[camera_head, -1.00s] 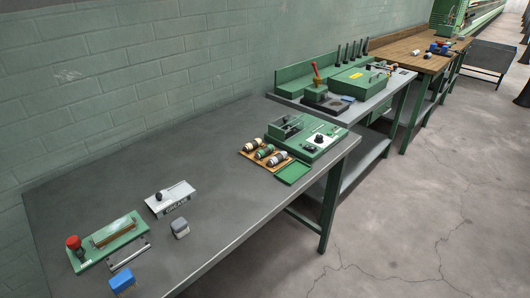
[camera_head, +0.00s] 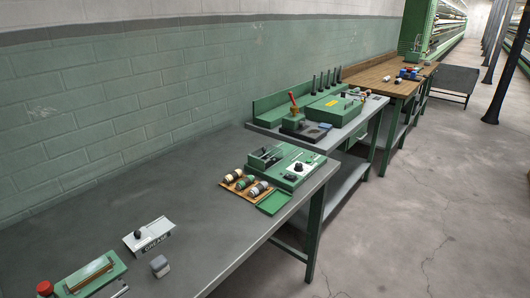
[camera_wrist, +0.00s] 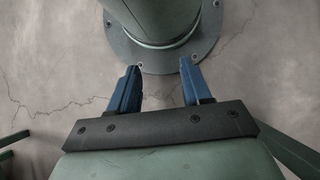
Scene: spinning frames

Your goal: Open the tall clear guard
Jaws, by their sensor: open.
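I cannot make out a tall clear guard in either view. A green spinning frame (camera_head: 420,35) stands far off at the top right of the head view, too small to show any guard on it. My gripper (camera_wrist: 157,85) shows in the wrist view with its two blue fingers wide apart. Nothing is between the fingers, and bare concrete floor lies below them. My gripper does not show in the head view.
A second bench (camera_head: 345,122) and a wooden-topped bench (camera_head: 385,83) stand beyond. Open floor (camera_head: 430,200) lies at right.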

